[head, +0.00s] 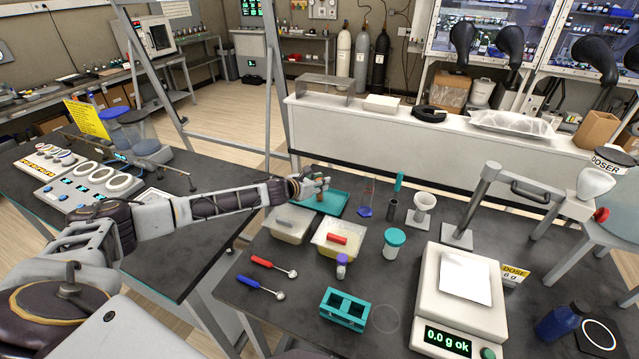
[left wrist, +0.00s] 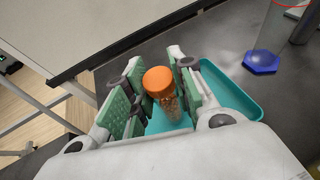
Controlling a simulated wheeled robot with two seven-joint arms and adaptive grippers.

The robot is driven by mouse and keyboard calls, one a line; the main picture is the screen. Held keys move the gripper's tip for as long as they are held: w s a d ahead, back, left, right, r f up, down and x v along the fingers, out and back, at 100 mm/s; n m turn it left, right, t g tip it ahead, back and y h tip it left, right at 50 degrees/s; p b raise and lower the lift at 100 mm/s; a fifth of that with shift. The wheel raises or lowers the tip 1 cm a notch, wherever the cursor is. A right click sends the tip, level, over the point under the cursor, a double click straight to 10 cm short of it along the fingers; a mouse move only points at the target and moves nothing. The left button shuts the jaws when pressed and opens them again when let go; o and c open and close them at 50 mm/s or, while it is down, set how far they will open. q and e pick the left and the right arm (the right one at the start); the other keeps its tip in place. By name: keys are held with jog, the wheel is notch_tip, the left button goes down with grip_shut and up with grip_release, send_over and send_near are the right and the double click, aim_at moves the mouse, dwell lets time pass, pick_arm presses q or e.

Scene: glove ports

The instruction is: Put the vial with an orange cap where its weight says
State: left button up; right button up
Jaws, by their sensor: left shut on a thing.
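The vial with an orange cap (left wrist: 158,82) stands between the finger pads of my left gripper (left wrist: 157,88) in the left wrist view; its clear body holds brownish contents. The gripper is shut on it, over the teal tray (left wrist: 235,92). I cannot tell whether the vial's base touches the tray. In the head view my left gripper (head: 314,186) is at the tray (head: 336,205), and the vial is too small to make out clearly. The white balance (head: 430,285) stands at the right with a white sheet on its pan and reads "0.0 g ok". My right gripper is not in view.
A teal rack (head: 345,310), a small purple-capped vial (head: 341,268), a teal-lidded jar (head: 393,246) and two bins (head: 290,226) stand in front of the tray. Red and blue spoons (head: 262,288) lie left. A yellow "DOSE 6 g" sign (head: 514,274) stands beside the balance.

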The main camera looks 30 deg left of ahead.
pick_arm(q)
jog(key=shift+f, duration=0.15)
jog(key=o, duration=0.8)
jog(key=shift+o, duration=1)
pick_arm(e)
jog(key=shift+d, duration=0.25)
pick_arm(q)
jog(key=shift+s, duration=0.1)
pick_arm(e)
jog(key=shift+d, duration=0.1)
